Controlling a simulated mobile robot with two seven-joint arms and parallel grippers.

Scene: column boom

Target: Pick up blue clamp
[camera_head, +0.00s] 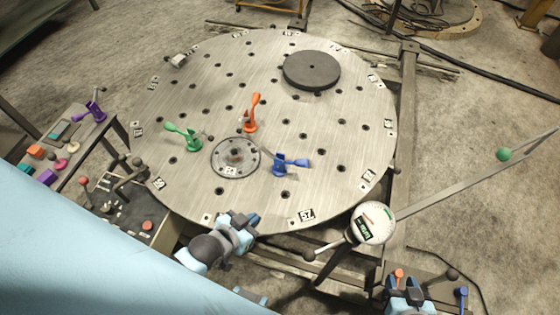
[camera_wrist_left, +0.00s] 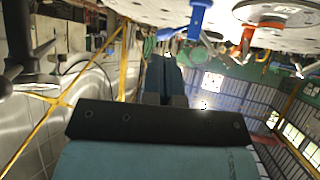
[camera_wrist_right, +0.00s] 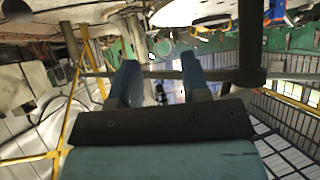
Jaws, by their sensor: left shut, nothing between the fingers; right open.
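The blue clamp (camera_head: 288,165) stands on the round perforated metal table, right of the small round flange. The left wrist view shows a blue clamp (camera_wrist_left: 198,18) at the top, beyond my fingers. My left gripper (camera_head: 246,221) is at the table's near edge, below and left of the blue clamp and apart from it. Its fingers (camera_wrist_left: 165,78) are shut with nothing between them. My right gripper (camera_head: 408,282) is low at the bottom right, off the table. Its fingers (camera_wrist_right: 157,78) are apart and empty.
A green clamp (camera_head: 184,136) and an orange clamp (camera_head: 251,114) stand on the table (camera_head: 205,75). A dark disc (camera_head: 311,70) lies at its back. A side bench with a purple clamp (camera_head: 94,109) is left.

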